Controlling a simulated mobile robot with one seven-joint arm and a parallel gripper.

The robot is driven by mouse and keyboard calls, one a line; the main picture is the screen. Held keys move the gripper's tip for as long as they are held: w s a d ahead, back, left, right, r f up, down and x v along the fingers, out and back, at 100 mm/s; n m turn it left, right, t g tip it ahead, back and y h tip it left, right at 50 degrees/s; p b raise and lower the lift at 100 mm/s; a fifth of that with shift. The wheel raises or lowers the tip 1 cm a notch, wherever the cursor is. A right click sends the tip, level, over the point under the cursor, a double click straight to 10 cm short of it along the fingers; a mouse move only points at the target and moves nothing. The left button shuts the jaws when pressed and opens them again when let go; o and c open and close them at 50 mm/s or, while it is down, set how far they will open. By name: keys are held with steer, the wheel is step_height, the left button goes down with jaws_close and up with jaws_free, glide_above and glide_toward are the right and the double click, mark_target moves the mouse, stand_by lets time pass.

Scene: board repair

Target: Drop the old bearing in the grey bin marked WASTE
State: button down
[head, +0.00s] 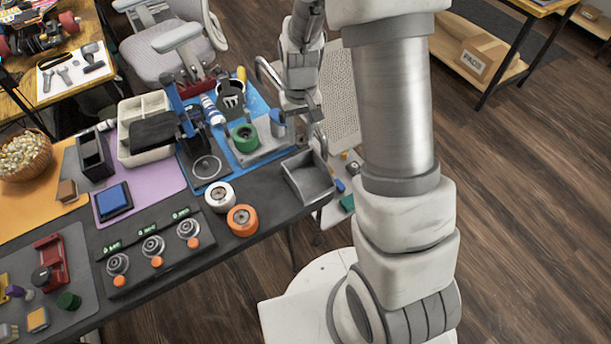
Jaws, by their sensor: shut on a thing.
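My gripper (302,112) points down above the bench's right end, between the wheel fixture and the grey bin. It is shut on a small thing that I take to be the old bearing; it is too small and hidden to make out. The open grey bin (290,180) sits at the bench's right edge, below and slightly right of my gripper in the picture. Its inside looks empty, and I cannot read a WASTE mark on it. A green wheel (245,136) sits on a grey fixture on the blue mat, left of my gripper.
A white wheel (220,196) and an orange wheel (242,219) lie left of the bin. A perforated panel (341,95) is behind my gripper. My arm's thick links fill the right middle; open floor lies beyond.

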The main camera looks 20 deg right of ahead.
steer(key=shift+s+d+f+b, duration=0.2)
steer(key=shift+s+d+b, duration=0.15)
steer(key=shift+b, duration=0.45)
steer(key=s+f+b, duration=0.1)
steer(key=f+b, duration=0.1)
steer(key=s+d+f+b, duration=0.1)
steer(key=b, duration=0.2)
steer(key=s+f+b, duration=0.1)
steer(key=f+b, duration=0.1)
steer(key=b, duration=0.1)
steer(key=shift+s+d+f, duration=0.15)
steer(key=shift+d+f, duration=0.15)
steer(key=shift+d, duration=0.05)
steer(key=shift+c, duration=2)
jaws_free()
steer(key=shift+r, duration=0.1)
